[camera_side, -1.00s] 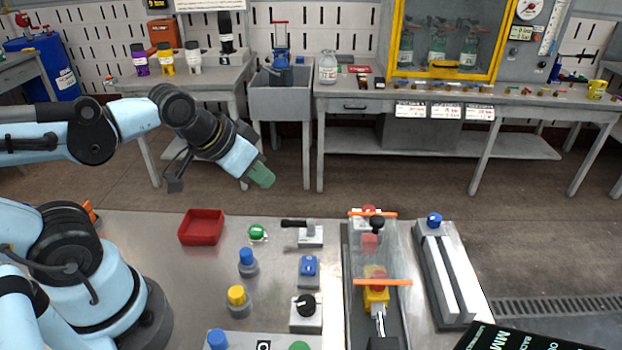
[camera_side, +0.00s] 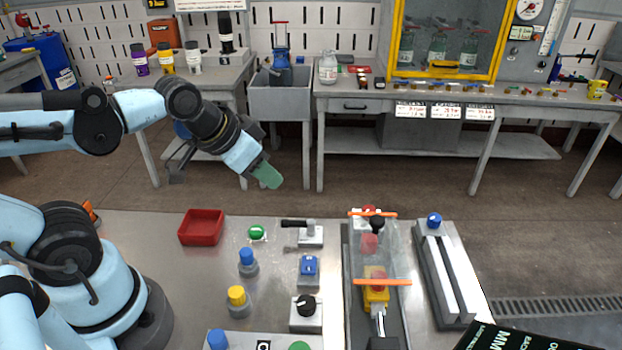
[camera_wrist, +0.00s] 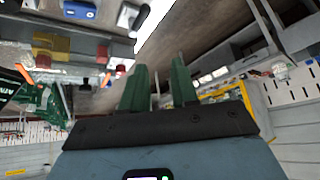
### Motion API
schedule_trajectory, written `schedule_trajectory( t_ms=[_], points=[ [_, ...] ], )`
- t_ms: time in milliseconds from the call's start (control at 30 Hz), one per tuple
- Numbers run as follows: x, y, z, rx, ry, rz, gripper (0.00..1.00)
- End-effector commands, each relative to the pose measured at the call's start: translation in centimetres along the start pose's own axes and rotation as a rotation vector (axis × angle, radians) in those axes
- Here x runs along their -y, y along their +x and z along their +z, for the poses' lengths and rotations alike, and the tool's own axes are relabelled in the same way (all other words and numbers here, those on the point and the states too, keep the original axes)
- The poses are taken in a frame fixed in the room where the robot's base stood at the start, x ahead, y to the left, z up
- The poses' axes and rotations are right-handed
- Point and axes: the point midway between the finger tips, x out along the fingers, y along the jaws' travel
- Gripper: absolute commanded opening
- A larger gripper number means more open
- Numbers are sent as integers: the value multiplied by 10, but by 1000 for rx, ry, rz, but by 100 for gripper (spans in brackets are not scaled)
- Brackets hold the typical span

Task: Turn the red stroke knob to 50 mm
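Several red parts show on the guarded unit: one at the far end (camera_side: 369,210) by the orange bar, a red block (camera_side: 369,243) below it, and a red part on a yellow block (camera_side: 376,275). I cannot tell which is the stroke knob, and no 50 mm scale is readable. My gripper (camera_side: 267,176) is high above the table's back edge, left of the unit and touching nothing. In the wrist view its two green fingers (camera_wrist: 158,85) stand apart with nothing between them. Red parts (camera_wrist: 102,54) and a yellow block (camera_wrist: 50,43) show there at upper left.
Clear panels and orange bars (camera_side: 383,282) surround the unit. Left of it stand a lever switch (camera_side: 310,236), a blue switch (camera_side: 308,267), a black dial (camera_side: 306,306), blue and yellow knobs (camera_side: 236,296), and a red tray (camera_side: 201,228). A grey rail block (camera_side: 447,275) lies right.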

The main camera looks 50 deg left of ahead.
Motion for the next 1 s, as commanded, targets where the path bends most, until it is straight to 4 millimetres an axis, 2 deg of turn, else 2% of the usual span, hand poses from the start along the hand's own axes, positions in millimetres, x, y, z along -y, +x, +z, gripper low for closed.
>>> schedule_trajectory(
  t_ms=[33,133,367,600,800,1000],
  points=[
    [-2,-2,-8,18,59,7,37],
    [-9,-4,-28,68,239,31,52],
    [-30,-1,-78,194,740,133,52],
    [-59,16,-120,290,1258,298,52],
    [-86,38,-143,331,1655,469,52],
    [-103,52,-152,339,1892,595,52]
  ],
)
